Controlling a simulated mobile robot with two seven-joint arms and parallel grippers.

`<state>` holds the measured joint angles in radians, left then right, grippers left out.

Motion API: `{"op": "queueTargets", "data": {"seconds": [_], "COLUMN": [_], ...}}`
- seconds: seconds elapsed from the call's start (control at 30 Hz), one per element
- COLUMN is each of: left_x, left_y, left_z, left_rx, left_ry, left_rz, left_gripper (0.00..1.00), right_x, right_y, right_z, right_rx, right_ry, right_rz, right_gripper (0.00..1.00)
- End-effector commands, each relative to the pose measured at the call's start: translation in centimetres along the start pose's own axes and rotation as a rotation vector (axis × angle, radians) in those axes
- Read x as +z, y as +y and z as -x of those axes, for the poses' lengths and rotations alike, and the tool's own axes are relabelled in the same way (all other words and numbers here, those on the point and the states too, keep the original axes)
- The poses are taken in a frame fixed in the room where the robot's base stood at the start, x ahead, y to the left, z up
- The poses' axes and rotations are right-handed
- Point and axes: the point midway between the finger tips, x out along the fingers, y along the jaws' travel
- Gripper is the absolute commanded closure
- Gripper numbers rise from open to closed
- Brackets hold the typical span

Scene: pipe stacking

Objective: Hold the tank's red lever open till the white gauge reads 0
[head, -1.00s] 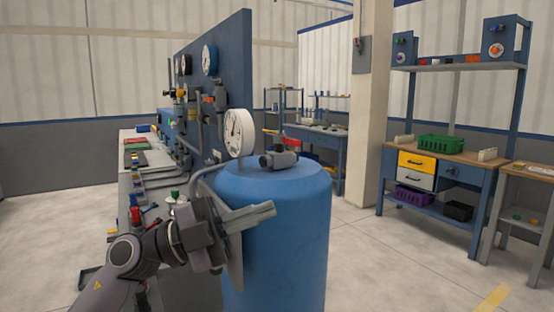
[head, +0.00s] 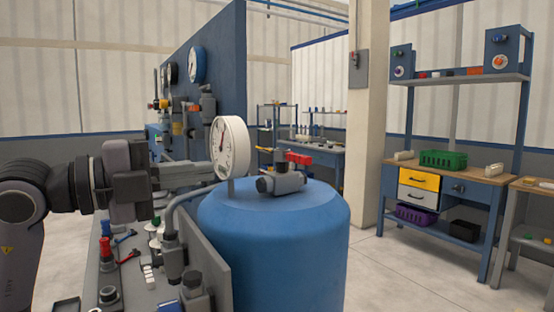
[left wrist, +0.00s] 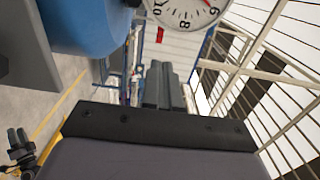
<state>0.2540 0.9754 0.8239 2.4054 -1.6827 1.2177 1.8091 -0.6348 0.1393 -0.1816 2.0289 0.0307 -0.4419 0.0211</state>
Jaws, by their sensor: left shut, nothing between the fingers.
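The blue tank (head: 275,235) stands upright in the middle of the head view. On its top is a grey valve (head: 282,183) with a red lever (head: 298,158). The white gauge (head: 232,150) stands at the tank's left edge, with a red needle pointing roughly upward; its reading is too small to tell. My left gripper (head: 205,173) is shut and empty, just left of the gauge and apart from the lever. In the left wrist view, the gripper's fingers (left wrist: 165,82) are together, and part of the gauge (left wrist: 185,10) shows at the top. My right gripper is out of view.
A blue panel with dials (head: 225,75) and a bench with fittings (head: 130,265) stand left of the tank. A beige pillar (head: 368,110) and a workbench with a green crate (head: 443,160) stand behind on the right. The floor right of the tank is clear.

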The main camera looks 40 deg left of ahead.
Motion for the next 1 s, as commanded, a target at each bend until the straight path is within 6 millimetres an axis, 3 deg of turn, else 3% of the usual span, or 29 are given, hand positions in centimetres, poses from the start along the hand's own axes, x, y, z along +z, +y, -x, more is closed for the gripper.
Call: {"op": "queueTargets", "data": {"seconds": [0.53, 1.0], "left_x": [0.0, 0.0], "left_y": [-0.1, -0.2], "left_z": [-0.6, -5.8], "left_rx": [0.002, 0.003], "left_ry": [0.001, 0.002], "left_rz": [0.001, 0.002], "left_gripper": [1.00, 1.00], "right_x": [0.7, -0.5], "right_y": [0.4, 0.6], "right_z": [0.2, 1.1], "right_rx": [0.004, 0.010], "right_ry": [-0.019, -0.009], "right_rz": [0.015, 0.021], "right_gripper": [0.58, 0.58]}}
